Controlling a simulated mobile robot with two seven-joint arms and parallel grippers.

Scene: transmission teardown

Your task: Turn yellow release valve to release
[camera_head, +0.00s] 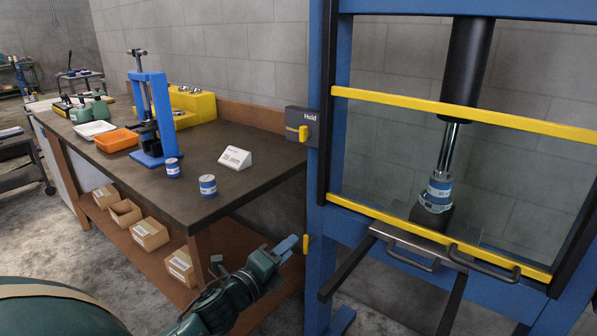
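The yellow release valve (304,133) is a small yellow knob on a dark grey box marked "Hold" (296,122), fixed to the left side of the blue press frame (323,190). My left gripper (289,245) is low in front of the press's left post, well below the valve and apart from it. Its grey fingertips point up and right; whether they are parted is unclear. Nothing is seen held in it. My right gripper is out of view.
The dark workbench (190,195) at left carries blue-and-white cans, a sign and a small blue press (153,115). Yellow bars (470,118) and black handles (484,262) cross the big press's front.

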